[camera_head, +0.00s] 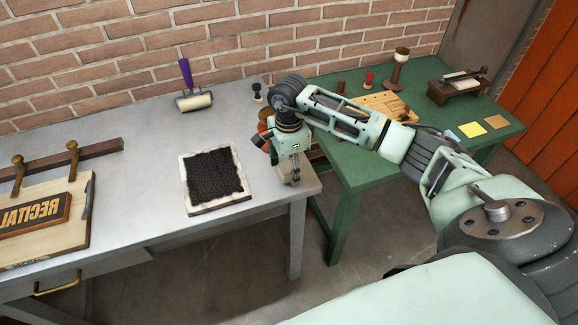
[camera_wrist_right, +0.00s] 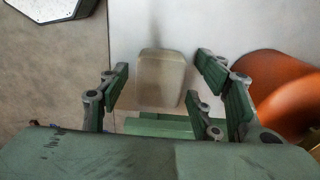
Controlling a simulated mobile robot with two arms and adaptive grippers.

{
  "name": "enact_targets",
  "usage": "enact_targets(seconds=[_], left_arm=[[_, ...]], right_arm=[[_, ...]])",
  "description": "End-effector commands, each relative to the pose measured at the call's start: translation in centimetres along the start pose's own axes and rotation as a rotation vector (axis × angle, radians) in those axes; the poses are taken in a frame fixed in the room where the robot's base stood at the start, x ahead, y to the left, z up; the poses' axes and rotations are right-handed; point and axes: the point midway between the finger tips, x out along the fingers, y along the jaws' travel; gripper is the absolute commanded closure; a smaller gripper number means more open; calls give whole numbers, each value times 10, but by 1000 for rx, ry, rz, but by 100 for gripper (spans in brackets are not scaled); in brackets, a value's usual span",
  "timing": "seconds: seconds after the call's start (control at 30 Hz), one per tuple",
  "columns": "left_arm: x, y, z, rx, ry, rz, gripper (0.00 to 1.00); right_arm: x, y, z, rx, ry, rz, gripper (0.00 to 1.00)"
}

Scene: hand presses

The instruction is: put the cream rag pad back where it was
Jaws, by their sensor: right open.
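In the right wrist view, a rounded pale beige block (camera_wrist_right: 163,80), which looks like the cream rag pad, lies between the fingers of my right gripper (camera_wrist_right: 163,95). The fingers are open, with a gap showing on both sides of the block. In the head view, my right gripper (camera_head: 291,181) points down over the right end of the grey table (camera_head: 150,135). My left gripper is not in view.
A black inked slab (camera_head: 215,176) lies left of the gripper. An orange round thing (camera_wrist_right: 287,92) is close beside the right fingers. The green table (camera_head: 345,170) holds a yellow square (camera_head: 472,129), a tan square (camera_head: 497,122) and a small press (camera_head: 457,86). My arm crosses above it.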

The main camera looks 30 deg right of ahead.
Motion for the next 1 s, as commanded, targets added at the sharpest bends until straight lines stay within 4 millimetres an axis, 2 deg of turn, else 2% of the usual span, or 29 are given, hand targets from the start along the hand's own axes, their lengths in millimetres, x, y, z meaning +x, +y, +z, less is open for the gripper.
enact_targets(seconds=[0.2, 0.27, 0.7, 0.83, 1.0], left_arm=[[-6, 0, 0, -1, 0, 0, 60], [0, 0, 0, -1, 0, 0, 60], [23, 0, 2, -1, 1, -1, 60], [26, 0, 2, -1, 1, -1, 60], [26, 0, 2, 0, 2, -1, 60]], right_arm=[[-6, 0, 0, 0, -1, 0, 41], [-10, -1, 0, -1, -1, -5, 41], [-99, -1, 0, 0, -1, -6, 41], [-115, -1, 0, 0, 0, -2, 41], [-123, 0, 0, 0, -1, 0, 41]])
